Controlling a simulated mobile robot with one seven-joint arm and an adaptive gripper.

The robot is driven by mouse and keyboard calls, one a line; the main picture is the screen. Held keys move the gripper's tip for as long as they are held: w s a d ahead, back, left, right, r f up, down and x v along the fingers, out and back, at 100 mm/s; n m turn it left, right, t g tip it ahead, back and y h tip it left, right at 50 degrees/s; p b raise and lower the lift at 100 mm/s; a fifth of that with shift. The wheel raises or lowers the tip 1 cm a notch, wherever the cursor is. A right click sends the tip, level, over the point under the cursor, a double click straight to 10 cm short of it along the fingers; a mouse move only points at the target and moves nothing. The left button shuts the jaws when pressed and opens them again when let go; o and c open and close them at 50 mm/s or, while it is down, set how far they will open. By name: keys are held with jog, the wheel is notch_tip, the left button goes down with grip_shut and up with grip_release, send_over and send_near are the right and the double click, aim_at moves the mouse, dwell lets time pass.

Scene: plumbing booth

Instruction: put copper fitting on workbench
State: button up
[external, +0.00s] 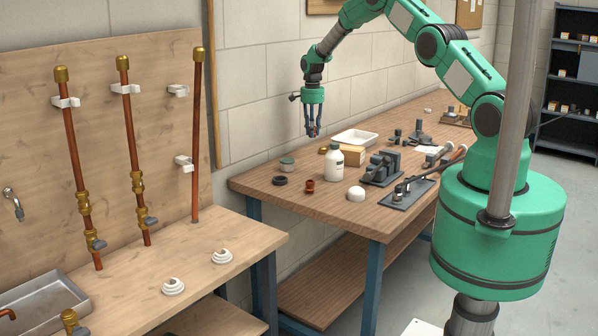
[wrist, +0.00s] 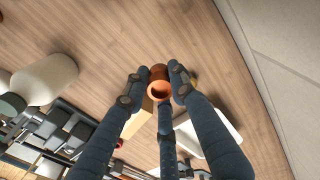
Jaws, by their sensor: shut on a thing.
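A copper-coloured fitting (wrist: 159,82) is held between my gripper's (wrist: 158,76) fingertips in the wrist view, its round open end facing the camera. In the external view my gripper (external: 313,132) points down, shut, above the back of the wooden workbench (external: 345,216). The held fitting is too small to make out there. A second small copper-coloured fitting (external: 310,186) stands upright on the workbench near its front left, apart from my gripper.
A white bottle (external: 334,166), a wooden block (external: 353,156), a white tray (external: 355,137), a dark ring (external: 280,181), a small jar (external: 287,164), a white dome (external: 356,193) and dark tools (external: 405,193) stand on the workbench. Bare wood lies along its front left edge.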

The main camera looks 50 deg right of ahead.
jog(key=shift+s+d, duration=0.2)
jog(key=shift+d, duration=0.55)
send_over(317, 157)
jog(key=shift+a+f, duration=0.2)
jog(key=shift+f, duration=2.85)
jog(key=shift+f, duration=1.9)
jog(key=shift+f, duration=0.15)
jog(key=o, duration=1.1)
